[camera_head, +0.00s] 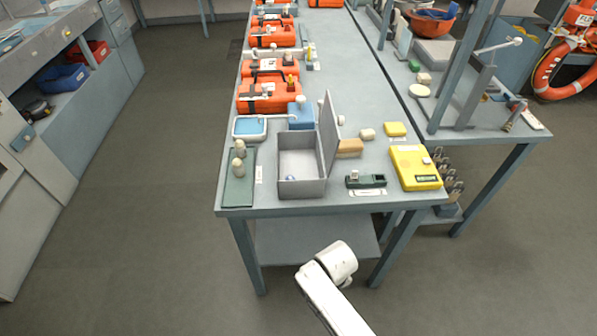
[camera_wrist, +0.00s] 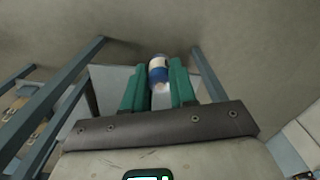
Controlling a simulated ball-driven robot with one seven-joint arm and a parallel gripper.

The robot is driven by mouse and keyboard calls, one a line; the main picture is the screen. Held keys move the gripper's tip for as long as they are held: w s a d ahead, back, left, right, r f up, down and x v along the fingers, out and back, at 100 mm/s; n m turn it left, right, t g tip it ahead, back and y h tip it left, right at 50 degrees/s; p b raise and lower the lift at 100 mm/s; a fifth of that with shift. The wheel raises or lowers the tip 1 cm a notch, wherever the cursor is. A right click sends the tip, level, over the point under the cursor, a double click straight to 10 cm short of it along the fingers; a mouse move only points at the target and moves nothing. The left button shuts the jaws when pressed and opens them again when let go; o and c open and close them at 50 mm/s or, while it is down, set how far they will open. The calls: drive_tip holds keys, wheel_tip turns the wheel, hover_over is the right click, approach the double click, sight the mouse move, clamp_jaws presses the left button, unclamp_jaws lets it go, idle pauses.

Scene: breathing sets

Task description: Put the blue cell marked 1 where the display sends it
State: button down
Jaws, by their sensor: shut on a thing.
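My gripper (camera_wrist: 157,66) shows in the wrist view with its two green fingers shut on a blue and white cell (camera_wrist: 158,72). No number is readable on the cell. In the head view my white arm is at the bottom, in front of the bench, and the held cell cannot be made out there. A yellow instrument (camera_head: 407,160) with a small dark display (camera_head: 427,179) lies at the bench's front right. A dark green device (camera_head: 365,181) sits left of it. The display's text is too small to read.
A grey box (camera_head: 302,188) with its lid raised stands at the bench's front, a small bluish thing inside. Left are a green mat (camera_head: 238,193) with two beige knobs and a blue-white tray (camera_head: 249,127). Orange cases (camera_head: 268,97) line the back.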

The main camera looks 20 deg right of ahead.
drive_tip(key=shift+s+f, duration=0.1)
drive_tip(key=shift+s, duration=0.15)
